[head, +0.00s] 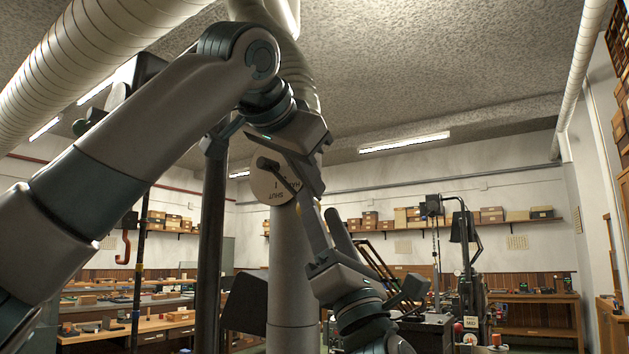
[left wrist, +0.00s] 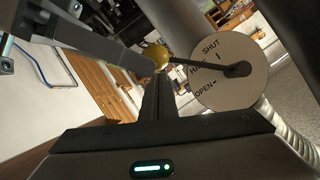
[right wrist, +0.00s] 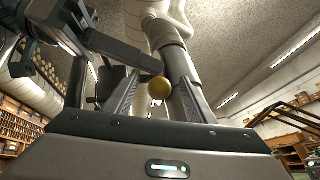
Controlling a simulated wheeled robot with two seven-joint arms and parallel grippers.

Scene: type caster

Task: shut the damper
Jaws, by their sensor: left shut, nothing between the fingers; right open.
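The damper is a pale round dial (head: 268,186) on a grey duct, with a dark lever across it.
The grey vertical duct (head: 291,270) stands behind my right gripper, and a dark post (head: 211,240) stands to its left. Workbenches (head: 150,328) and box-lined shelves (head: 480,222) lie farther back. My two grippers are very close together, with little room between them.

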